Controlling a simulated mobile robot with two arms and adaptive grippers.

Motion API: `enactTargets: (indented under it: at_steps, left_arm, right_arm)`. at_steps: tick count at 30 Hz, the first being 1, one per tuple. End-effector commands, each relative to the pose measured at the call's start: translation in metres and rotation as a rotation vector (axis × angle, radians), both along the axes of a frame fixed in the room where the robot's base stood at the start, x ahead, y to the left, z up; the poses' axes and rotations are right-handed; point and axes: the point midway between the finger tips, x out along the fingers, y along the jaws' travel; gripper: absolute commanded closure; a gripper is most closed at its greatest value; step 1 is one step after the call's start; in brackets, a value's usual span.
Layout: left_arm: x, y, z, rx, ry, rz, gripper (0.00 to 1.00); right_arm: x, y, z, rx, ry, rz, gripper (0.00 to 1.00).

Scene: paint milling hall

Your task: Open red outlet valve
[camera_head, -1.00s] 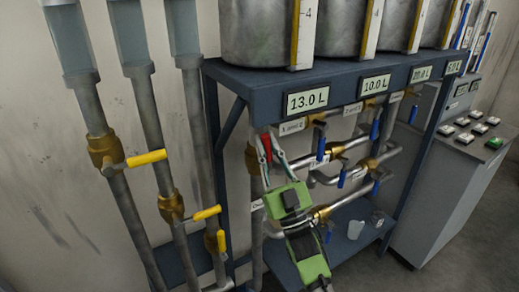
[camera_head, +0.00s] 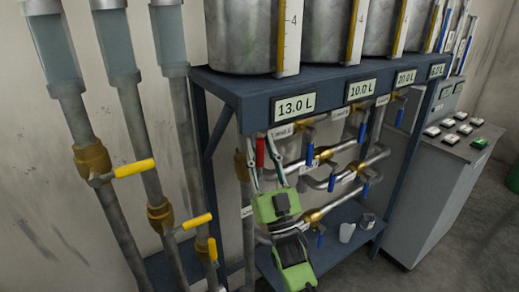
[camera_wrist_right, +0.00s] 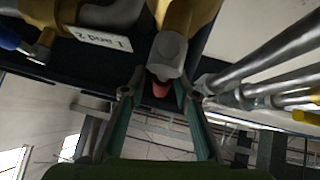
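The red outlet valve handle (camera_head: 260,153) hangs down under the front left corner of the shelf, below the 13.0 L display. My right gripper (camera_head: 262,146), with a green body, reaches up from below, one finger on each side of the handle. In the right wrist view the red handle (camera_wrist_right: 160,88) shows below a grey rounded end, between the two spread fingers of my gripper (camera_wrist_right: 156,92). Gaps show between handle and fingers, so the gripper is open. My left gripper is not in view.
Yellow-handled valves (camera_head: 134,168) sit on pipes at left. Blue-handled valves (camera_head: 310,154) and brass fittings sit just right of the gripper. The blue shelf frame (camera_head: 240,88) carries metal tanks (camera_head: 240,35) above. A white cup (camera_head: 346,232) stands on the lower shelf. A grey control cabinet (camera_head: 430,200) is at right.

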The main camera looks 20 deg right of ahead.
Motion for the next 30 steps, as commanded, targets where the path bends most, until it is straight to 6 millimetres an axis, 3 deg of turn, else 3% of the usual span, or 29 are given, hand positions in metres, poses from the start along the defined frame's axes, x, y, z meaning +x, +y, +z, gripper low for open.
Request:
enactTargets:
  at_steps: [13,24,30]
  left_arm:
    - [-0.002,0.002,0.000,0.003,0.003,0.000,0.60]
    - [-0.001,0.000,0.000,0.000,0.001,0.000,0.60]
    - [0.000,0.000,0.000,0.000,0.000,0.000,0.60]
  right_arm:
    - [-0.007,0.000,-0.007,-0.003,0.001,0.000,0.69]
    - [-0.059,-0.006,-0.060,-0.003,0.003,0.000,0.69]
    - [-0.079,-0.008,-0.079,-0.002,0.001,0.000,0.69]
